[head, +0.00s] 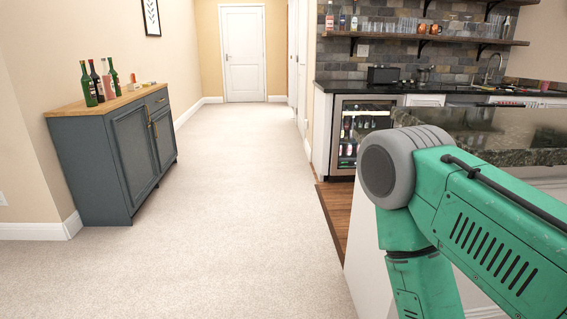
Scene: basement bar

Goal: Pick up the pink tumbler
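A small reddish-pink cup-like thing (544,86) stands on the back bar counter at the far right; it is too small to tell whether it is the pink tumbler. Another small reddish thing (108,87) stands among the bottles on the blue-grey cabinet at the left, and its kind is unclear. My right arm, green with a grey joint, fills the lower right, and its gripper is out of the picture. My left arm and gripper do not show.
The blue-grey cabinet (118,150) with green bottles (88,84) stands against the left wall. A dark stone-topped counter (510,128) is at the right, partly behind my arm. Carpeted floor (225,200) runs clear to a white door (243,54).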

